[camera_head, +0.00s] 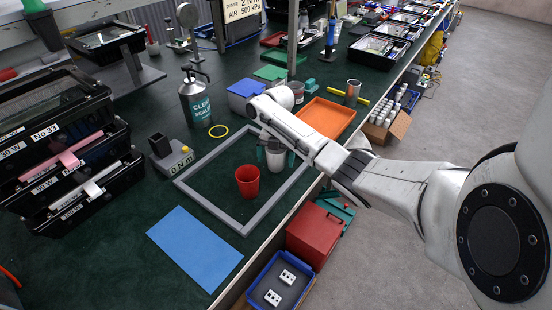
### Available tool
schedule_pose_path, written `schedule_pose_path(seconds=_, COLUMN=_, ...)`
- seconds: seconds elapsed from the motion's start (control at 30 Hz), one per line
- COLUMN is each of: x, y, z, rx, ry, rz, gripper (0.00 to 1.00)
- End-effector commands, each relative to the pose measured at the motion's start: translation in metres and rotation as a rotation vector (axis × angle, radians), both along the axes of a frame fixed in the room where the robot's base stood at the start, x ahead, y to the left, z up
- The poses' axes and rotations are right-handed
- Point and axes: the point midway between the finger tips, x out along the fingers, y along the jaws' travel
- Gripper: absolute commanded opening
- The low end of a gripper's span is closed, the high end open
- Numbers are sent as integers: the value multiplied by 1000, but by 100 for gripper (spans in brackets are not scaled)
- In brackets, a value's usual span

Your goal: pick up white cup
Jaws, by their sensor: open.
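The white cup (276,158) stands upright on the green bench, inside the grey square frame near its far right side. It is partly hidden by my arm and gripper. My gripper (276,154) reaches down over the cup and is open. A dark finger shows at the cup's left side; the other finger is mostly hidden. I cannot tell whether the fingers touch the cup. A red cup (247,182) stands close by, to the front left of the white cup.
The grey frame (208,205) surrounds both cups. A blue sheet (194,247) lies in front, an orange tray (326,119) behind right. A sealer bottle (195,102) and blue box (245,92) stand behind. A red box (315,234) sits below the bench's right edge.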

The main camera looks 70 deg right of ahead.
Motion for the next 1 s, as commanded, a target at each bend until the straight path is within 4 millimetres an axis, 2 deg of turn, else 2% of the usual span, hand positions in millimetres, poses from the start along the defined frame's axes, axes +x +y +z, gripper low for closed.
schedule_pose_path(seconds=0.07, x=0, y=0, z=0, rx=0, ry=0, rz=0, gripper=98)
schedule_pose_path(seconds=0.6, x=0, y=0, z=1, rx=0, ry=0, rz=0, gripper=46)
schedule_pose_path(seconds=1.0, x=1, y=0, z=7, rx=-1, ry=-2, rz=0, gripper=46)
